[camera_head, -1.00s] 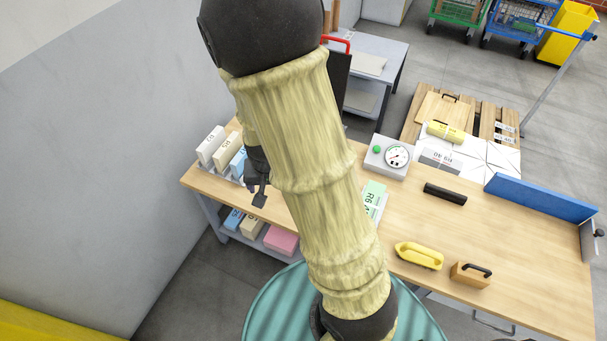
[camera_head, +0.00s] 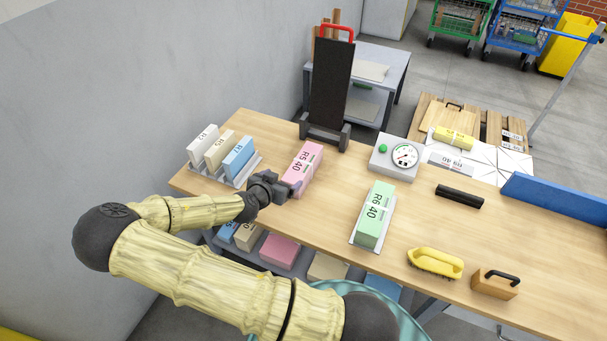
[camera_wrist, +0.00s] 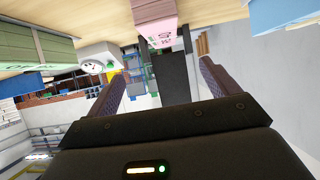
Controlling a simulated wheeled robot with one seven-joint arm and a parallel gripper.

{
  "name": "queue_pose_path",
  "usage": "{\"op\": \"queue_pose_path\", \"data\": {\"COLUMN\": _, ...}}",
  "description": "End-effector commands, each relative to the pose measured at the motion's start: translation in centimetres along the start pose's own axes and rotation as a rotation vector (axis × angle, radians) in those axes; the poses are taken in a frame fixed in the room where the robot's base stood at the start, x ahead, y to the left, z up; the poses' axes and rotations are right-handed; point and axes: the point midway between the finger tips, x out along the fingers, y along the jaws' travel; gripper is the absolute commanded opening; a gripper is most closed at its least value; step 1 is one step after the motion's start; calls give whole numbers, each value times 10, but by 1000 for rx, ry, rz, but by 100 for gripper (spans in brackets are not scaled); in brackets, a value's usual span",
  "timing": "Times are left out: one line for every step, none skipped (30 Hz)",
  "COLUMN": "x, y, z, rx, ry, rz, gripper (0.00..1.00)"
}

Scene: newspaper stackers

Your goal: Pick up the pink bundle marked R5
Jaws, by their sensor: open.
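The pink bundle (camera_head: 305,161) marked R5 40 lies on the wooden table, left of centre, with its label up. My gripper (camera_head: 291,188) is at its near end in the head view, covering a little of that end. In the wrist view the pink bundle (camera_wrist: 158,22) shows at the top, label upside down. There my gripper (camera_wrist: 160,78) has its two fingers spread wide, with nothing held between them. The bundle appears beyond the fingertips. I cannot tell whether a finger touches it.
A rack (camera_head: 236,181) with white, cream and blue bundles stands left of the pink one. A black upright stand (camera_head: 331,85) is behind it. A green bundle (camera_head: 374,213) marked R6 lies to the right, and a dial scale (camera_head: 394,165) farther back. Table between pink and green is clear.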

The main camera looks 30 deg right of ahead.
Motion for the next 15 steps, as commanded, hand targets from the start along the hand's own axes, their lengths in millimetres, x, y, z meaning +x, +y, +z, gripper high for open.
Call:
{"op": "queue_pose_path", "data": {"x": 0, "y": 0, "z": -1, "rx": 1, "ry": 4, "rz": -1, "gripper": 87}}
{"op": "queue_pose_path", "data": {"x": 0, "y": 0, "z": -1, "rx": 2, "ry": 3, "rz": -1, "gripper": 87}}
{"op": "queue_pose_path", "data": {"x": 0, "y": 0, "z": -1, "rx": 1, "ry": 2, "rz": -1, "gripper": 87}}
{"op": "queue_pose_path", "data": {"x": 0, "y": 0, "z": -1, "rx": 1, "ry": 1, "rz": -1, "gripper": 87}}
{"op": "queue_pose_path", "data": {"x": 0, "y": 0, "z": -1, "rx": 1, "ry": 1, "rz": 0, "gripper": 87}}
{"op": "queue_pose_path", "data": {"x": 0, "y": 0, "z": -1, "rx": 1, "ry": 1, "rz": 0, "gripper": 87}}
{"op": "queue_pose_path", "data": {"x": 0, "y": 0, "z": -1, "rx": 1, "ry": 0, "rz": 0, "gripper": 87}}
{"op": "queue_pose_path", "data": {"x": 0, "y": 0, "z": -1, "rx": 0, "ry": 0, "rz": 0, "gripper": 87}}
{"op": "queue_pose_path", "data": {"x": 1, "y": 0, "z": -1, "rx": 0, "ry": 0, "rz": 1, "gripper": 87}}
{"op": "queue_pose_path", "data": {"x": 3, "y": 0, "z": -1, "rx": 0, "ry": 0, "rz": 1, "gripper": 87}}
{"op": "queue_pose_path", "data": {"x": 5, "y": 0, "z": -1, "rx": 0, "ry": 0, "rz": 1, "gripper": 87}}
{"op": "queue_pose_path", "data": {"x": 9, "y": 1, "z": -1, "rx": 0, "ry": 0, "rz": 3, "gripper": 87}}
{"op": "queue_pose_path", "data": {"x": 13, "y": 1, "z": -1, "rx": -1, "ry": 0, "rz": 4, "gripper": 87}}
{"op": "queue_pose_path", "data": {"x": 17, "y": 1, "z": 0, "rx": -1, "ry": -1, "rz": 4, "gripper": 87}}
{"op": "queue_pose_path", "data": {"x": 24, "y": 1, "z": 0, "rx": -2, "ry": -2, "rz": 4, "gripper": 87}}
